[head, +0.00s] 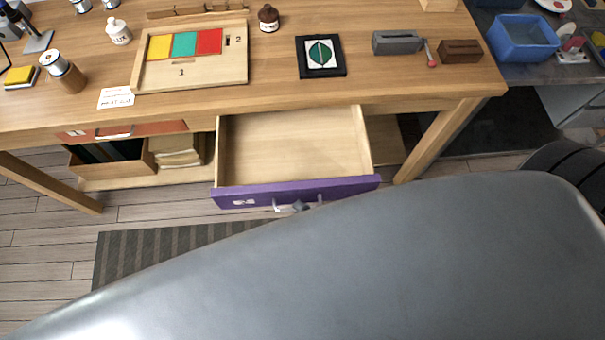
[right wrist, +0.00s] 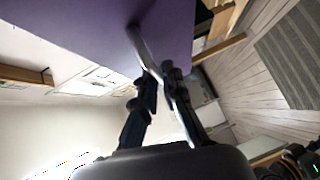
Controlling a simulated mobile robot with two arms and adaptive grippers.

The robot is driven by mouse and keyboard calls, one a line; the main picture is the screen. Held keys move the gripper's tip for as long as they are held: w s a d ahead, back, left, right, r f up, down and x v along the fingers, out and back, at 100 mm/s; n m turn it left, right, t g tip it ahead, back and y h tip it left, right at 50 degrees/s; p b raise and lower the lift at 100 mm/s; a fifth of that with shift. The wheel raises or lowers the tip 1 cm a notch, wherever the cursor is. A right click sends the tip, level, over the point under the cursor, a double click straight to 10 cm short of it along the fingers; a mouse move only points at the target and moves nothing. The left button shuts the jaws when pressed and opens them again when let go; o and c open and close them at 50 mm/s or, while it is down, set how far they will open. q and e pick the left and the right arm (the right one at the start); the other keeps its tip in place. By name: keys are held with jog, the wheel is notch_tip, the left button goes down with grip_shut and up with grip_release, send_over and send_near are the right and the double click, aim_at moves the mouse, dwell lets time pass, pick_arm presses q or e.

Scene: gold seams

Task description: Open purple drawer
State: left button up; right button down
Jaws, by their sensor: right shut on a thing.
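The purple drawer (head: 232,193) stands pulled out from under the wooden table, and its bare wooden inside shows empty. Its purple front also shows in the right wrist view (right wrist: 90,22). My right gripper (right wrist: 160,78) is shut on the drawer's metal handle (right wrist: 138,42). In the head view the gripper's tip (head: 298,207) shows at the handle (head: 312,202), and my grey arm hides the rest of it. My left gripper is not in view.
The table (head: 400,88) carries a tray with coloured tiles (head: 190,82), a framed leaf picture (head: 320,70) and small bottles. An orange drawer (head: 160,127) is at the left. A striped mat (head: 150,250) lies on the floor. A blue bin (head: 525,50) stands at the right.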

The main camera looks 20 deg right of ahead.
jog(key=shift+s+a, duration=0.1)
jog(key=shift+s, duration=0.3)
jog(key=c, duration=1.4)
grip_release()
jog(key=shift+c, duration=0.2)
jog(key=v, duration=1.2)
jog(key=shift+f, duration=0.15)
